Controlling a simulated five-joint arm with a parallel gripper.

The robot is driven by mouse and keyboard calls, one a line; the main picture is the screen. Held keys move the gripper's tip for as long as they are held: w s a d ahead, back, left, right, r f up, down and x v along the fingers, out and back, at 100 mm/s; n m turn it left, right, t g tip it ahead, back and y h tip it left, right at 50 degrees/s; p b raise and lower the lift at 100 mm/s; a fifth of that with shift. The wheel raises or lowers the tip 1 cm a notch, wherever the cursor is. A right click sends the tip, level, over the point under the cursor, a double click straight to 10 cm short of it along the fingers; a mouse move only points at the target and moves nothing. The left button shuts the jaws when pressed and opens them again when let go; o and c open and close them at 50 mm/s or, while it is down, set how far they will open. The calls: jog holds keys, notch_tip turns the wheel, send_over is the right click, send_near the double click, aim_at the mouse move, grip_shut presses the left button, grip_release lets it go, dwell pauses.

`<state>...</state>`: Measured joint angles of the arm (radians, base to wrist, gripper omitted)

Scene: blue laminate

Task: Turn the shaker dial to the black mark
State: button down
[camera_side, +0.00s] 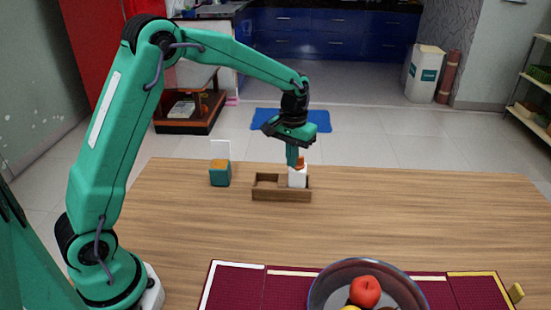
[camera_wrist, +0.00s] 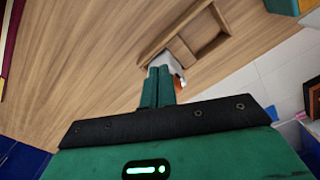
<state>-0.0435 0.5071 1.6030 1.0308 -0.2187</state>
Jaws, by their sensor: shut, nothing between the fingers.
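A small white body (camera_side: 298,179) with an orange-red part (camera_side: 300,162) on top stands in the right end of a wooden tray (camera_side: 282,196); I take it for the shaker with its dial. My gripper (camera_side: 292,164) points down with its fingers together and empty, right at the orange-red part. I cannot tell whether they touch. In the wrist view the shut green fingers (camera_wrist: 160,70) cover much of the white body (camera_wrist: 172,56), with a bit of orange (camera_wrist: 182,83) beside them. The black mark cannot be made out in either view.
A teal box with an orange top (camera_side: 220,173) stands left of the tray, a white card (camera_side: 220,149) behind it. A glass bowl of fruit (camera_side: 325,288) stands on a maroon mat (camera_side: 237,289) at the front. The table's middle and right are clear.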

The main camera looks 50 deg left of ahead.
jog(key=shift+w+a, duration=0.15)
jog(key=shift+w, duration=0.4)
dwell(1.5)
jog(key=shift+a, duration=0.15)
dwell(0.6)
jog(key=shift+s, duration=0.45)
jog(key=shift+r, duration=0.1)
notch_tip(320, 180, up, 6)
jog(key=shift+f, duration=0.1)
dwell(0.8)
jog(key=shift+s+d+r, duration=0.15)
jog(key=shift+d+r, duration=0.15)
jog(key=shift+r, duration=0.2)
